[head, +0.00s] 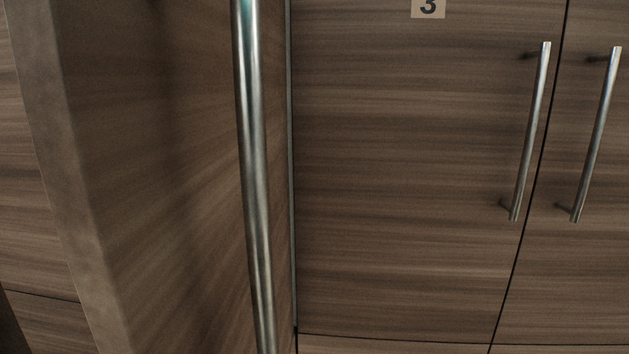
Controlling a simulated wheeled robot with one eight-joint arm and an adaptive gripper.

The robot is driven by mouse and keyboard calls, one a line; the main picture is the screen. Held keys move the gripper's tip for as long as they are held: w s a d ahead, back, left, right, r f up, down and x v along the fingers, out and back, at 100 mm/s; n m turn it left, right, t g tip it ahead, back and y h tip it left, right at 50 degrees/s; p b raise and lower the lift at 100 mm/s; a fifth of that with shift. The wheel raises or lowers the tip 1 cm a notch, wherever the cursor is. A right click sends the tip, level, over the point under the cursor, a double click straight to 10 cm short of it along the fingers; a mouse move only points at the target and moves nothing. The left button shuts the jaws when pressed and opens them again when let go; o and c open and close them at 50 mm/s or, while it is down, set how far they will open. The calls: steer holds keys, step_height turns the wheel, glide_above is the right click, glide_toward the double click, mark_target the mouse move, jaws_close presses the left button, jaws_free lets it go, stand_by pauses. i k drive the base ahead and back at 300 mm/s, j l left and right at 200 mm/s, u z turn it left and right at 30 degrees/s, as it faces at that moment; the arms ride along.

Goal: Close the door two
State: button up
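A wood-grain door (165,190) stands swung out towards me on the left, very close to the camera. Its free edge (65,170) shows as a paler strip slanting down on the far left. A long vertical metal handle (252,170) stands in front of this door's face, near its right side in the picture. No number shows on this door, so I cannot tell from a label whether it is door two. The top and bottom of the door are out of view. My gripper is not in view.
A closed door labelled 3 (410,180) lies to the right, with a slim metal handle (530,130) at its right side. Another closed door (610,270) with a similar handle (597,135) adjoins it. More wood-grain panelling (25,240) shows at the far left.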

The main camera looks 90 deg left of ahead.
mark_target(159, 128)
steer(key=i+u, duration=0.1)
steer(key=u, duration=0.25)
steer(key=i+u, duration=0.1)
steer(key=u, duration=0.25)
steer(key=l+u, duration=0.15)
steer(key=u, duration=0.2)
steer(key=i, duration=0.05)
